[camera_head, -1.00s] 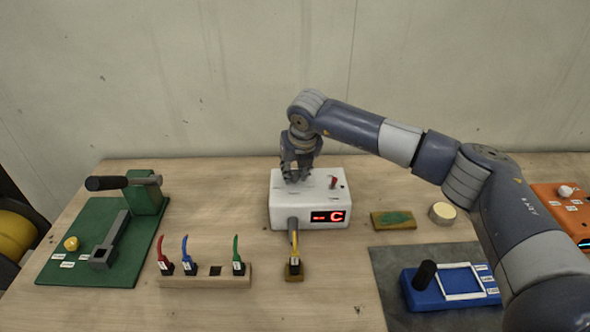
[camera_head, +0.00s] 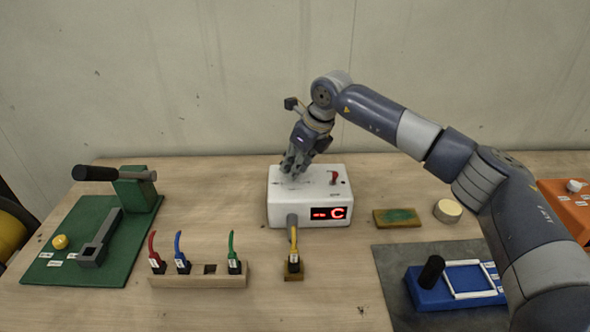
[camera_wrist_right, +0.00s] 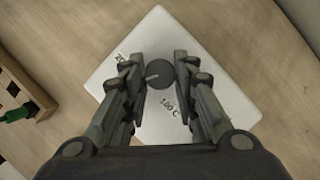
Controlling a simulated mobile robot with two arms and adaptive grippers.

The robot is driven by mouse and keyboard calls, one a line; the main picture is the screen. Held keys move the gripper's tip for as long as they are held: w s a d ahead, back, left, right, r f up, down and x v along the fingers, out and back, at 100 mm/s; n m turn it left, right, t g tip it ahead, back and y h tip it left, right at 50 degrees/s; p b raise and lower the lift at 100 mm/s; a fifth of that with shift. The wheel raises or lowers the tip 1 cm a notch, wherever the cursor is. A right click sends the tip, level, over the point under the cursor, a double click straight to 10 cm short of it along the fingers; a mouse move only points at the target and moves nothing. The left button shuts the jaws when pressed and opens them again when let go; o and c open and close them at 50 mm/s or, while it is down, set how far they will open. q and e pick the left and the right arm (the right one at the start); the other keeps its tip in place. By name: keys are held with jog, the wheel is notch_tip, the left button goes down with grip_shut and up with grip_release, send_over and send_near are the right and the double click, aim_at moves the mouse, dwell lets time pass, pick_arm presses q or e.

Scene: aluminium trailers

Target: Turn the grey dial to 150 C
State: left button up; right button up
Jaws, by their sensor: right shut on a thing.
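The white box (camera_head: 310,212) stands mid-table; its red display (camera_head: 328,213) reads "-- C". The round grey dial (camera_wrist_right: 160,73) is on the box's top, with a light pointer mark towards the left in the right wrist view. In the head view the fingers hide the dial. My left gripper is not in view.
A red switch (camera_head: 333,176) is on the box's right. A green board (camera_head: 75,268) is left; a sponge (camera_head: 397,218) and a blue device (camera_head: 440,296) are right.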

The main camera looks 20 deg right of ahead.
jog(key=n, duration=0.2)
jog(key=n+g+y, duration=0.1)
jog(key=n, duration=0.2)
jog(key=shift+w+d, duration=0.15)
dwell(0.3)
jog(key=o, duration=1)
jog(key=shift+o, duration=0.2)
jog(key=shift+g, duration=0.3)
jog(key=v, duration=1.2)
jog(key=shift+d, duration=0.15)
